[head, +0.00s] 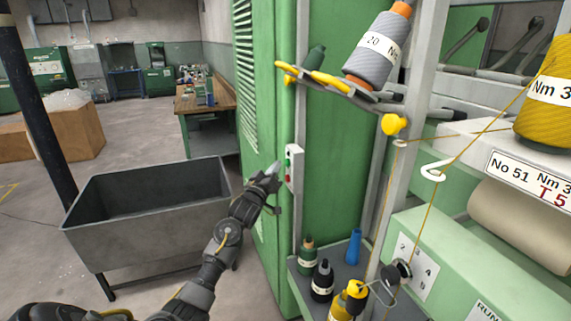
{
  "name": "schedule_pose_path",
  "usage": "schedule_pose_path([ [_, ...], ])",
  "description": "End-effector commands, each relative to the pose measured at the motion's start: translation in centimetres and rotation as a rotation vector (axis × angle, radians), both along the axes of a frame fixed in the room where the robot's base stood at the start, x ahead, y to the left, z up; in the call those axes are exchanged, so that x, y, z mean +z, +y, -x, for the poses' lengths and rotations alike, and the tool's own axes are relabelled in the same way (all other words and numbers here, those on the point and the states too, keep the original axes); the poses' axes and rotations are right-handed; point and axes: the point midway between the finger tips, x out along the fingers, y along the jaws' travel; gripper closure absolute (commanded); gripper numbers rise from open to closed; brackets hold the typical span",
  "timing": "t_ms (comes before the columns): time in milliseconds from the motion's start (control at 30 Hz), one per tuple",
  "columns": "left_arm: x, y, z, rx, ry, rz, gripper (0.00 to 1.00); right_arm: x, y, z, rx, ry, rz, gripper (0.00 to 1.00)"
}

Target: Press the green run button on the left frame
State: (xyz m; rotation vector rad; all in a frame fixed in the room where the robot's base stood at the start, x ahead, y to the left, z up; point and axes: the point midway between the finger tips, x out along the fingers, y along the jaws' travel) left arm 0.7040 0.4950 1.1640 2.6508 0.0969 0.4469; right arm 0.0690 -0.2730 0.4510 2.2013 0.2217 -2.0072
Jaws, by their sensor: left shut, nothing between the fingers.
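A narrow white button panel (294,165) is mounted on the edge of the green frame (335,150). It carries a green button (291,150) near its top and a red button (288,178) lower down. My left gripper (276,168) is shut and empty, its tip just left of the panel at about the height between the two buttons. I cannot tell whether the tip touches the panel. My right gripper is not in view.
A grey metal bin (150,235) stands left of my left arm. A shelf below the panel holds several thread cones, including a blue one (354,246). A grey spool (378,48) and yellow holders jut out above. A workbench (205,105) stands behind.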

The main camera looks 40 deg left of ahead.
Motion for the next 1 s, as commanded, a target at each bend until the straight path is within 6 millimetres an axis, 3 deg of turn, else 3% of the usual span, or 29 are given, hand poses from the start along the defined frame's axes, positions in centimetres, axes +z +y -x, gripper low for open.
schedule_pose_path([
  [1000, 0.00, -0.48, -0.62, 0.000, 0.000, 0.001, 1.00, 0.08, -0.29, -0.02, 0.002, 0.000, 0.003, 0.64],
])
